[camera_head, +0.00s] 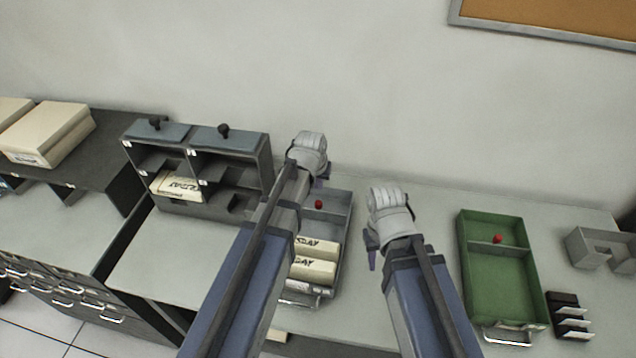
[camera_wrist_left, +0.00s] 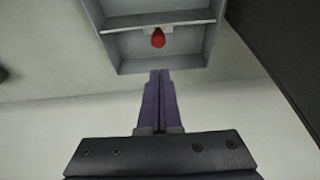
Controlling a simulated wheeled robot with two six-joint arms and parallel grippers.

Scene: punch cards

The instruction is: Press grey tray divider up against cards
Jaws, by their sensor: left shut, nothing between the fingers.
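The grey tray (camera_head: 345,240) lies on the counter, partly hidden by my left arm. Two cream card blocks (camera_head: 314,270) lie at its handle end. The grey divider (camera_wrist_left: 190,24) crosses the tray in the left wrist view, with a red knob (camera_wrist_left: 158,39) at its middle; the knob also shows in the head view (camera_head: 318,204). Bare tray floor lies between the divider and the far end wall. My left gripper (camera_wrist_left: 160,74) is shut and empty, its fingertips near that end wall; contact cannot be told. My right gripper (camera_head: 371,258) hangs right of the tray, its opening unclear.
A green tray (camera_head: 536,270) with a red knob stands at right, beside a small black rack (camera_head: 568,318) and a grey block (camera_head: 594,250). A dark compartment unit (camera_head: 262,160) stands left of the grey tray. Bare counter separates the trays.

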